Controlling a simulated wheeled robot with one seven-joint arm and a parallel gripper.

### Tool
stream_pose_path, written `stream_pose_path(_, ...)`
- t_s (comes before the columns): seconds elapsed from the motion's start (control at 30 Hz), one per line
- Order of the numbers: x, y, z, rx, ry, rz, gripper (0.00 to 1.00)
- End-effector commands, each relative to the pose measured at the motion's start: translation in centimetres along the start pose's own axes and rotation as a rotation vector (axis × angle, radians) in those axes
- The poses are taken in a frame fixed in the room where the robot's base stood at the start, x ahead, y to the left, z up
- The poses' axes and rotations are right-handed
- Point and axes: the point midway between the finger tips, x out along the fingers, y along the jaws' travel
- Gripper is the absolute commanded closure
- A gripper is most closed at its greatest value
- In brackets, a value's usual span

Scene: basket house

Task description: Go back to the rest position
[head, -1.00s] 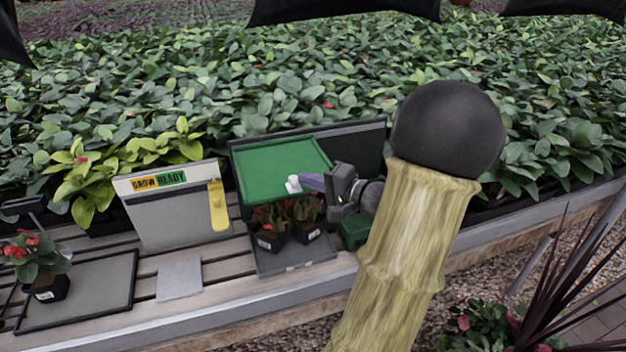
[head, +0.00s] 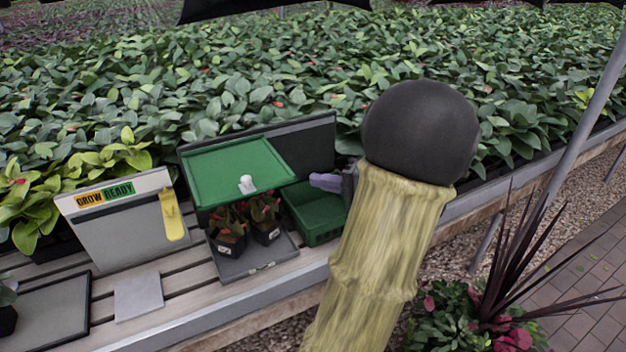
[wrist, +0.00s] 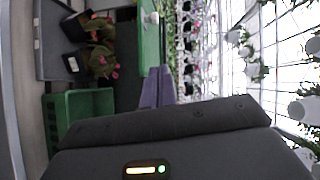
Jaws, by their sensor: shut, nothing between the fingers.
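My gripper (head: 325,182) is shut and empty in the head view, to the right of the green panel (head: 220,172) and apart from its white knob (head: 246,184). Its purple fingers also show in the wrist view (wrist: 157,90), closed together. My yellow-sleeved arm with a black ball-shaped joint hides most of the wrist in the head view. The green panel sits over two potted plants with red leaves (head: 265,213) on a grey tray (head: 240,265).
A green crate (head: 312,236) stands just below my gripper. A grey board with a GROW READY sign (head: 130,235) and a yellow tag (head: 172,214) stands left on the slatted bench. Leafy plants fill the back. A spiky plant (head: 500,265) grows at the right.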

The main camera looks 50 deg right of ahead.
Motion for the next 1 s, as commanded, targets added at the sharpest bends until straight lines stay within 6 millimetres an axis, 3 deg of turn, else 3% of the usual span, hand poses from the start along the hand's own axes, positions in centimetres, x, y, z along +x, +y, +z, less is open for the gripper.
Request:
stream_pose_path(0.5, 0.1, 0.0, 0.1, 0.0, -0.002, 0.001, 1.0)
stream_pose_path(0.63, 1.3, 0.4, 1.1, 0.015, -0.046, 0.031, 1.0)
stream_pose_path(0.77, 4.1, 1.5, 4.2, 0.05, -0.166, 0.126, 1.0)
stream_pose_path(1.0, 8.6, 4.9, 12.7, 0.072, -0.452, 0.418, 1.0)
